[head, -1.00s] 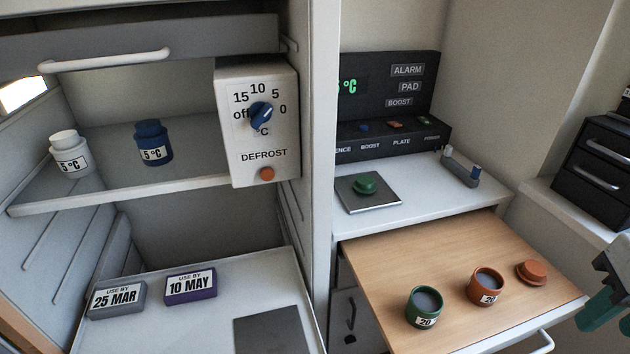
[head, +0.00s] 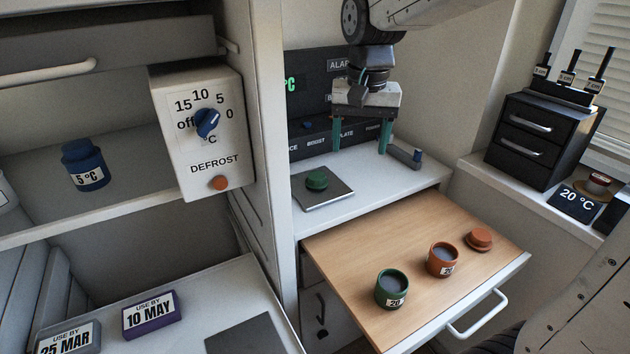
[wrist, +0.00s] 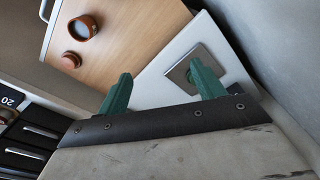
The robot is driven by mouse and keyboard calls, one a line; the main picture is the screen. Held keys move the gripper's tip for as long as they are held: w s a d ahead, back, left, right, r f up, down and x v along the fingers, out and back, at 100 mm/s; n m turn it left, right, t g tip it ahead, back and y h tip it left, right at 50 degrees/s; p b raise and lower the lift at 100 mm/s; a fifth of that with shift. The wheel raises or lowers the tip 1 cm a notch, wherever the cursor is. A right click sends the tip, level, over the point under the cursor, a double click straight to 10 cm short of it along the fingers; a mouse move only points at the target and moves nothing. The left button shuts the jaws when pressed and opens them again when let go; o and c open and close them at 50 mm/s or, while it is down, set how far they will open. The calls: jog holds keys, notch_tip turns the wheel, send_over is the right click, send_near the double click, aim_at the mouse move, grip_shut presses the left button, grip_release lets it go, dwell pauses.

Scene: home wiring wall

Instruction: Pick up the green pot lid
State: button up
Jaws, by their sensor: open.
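The green pot lid (head: 317,179) lies on a square grey plate (head: 338,192) on the white counter. In the wrist view the green lid (wrist: 190,76) is mostly hidden behind one finger. My gripper (head: 361,148) is open and empty, its two green fingers pointing down above the counter, to the right of the lid and apart from it. The green pot (head: 392,289) stands open on the pulled-out wooden board, with a label reading 20.
An orange pot (head: 442,260) and its orange lid (head: 480,238) are on the wooden board (head: 350,245). A small grey holder (head: 404,156) stands at the counter's right. A black control panel (head: 318,138) rises behind the plate. The defrost box (head: 196,130) is to the left.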

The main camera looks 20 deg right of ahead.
jog(key=w+f+m, duration=0.2)
jog(key=w+f, duration=0.2)
jog(key=w, duration=0.5)
jog(key=m, duration=0.2)
send_near(316, 176)
jog(key=shift+w+g, duration=0.15)
jog(key=shift+g, duration=0.15)
notch_tip(316, 176, down, 9)
jog(key=shift+r, duration=0.15)
jog(key=shift+c, duration=0.3)
jog(key=c, duration=1)
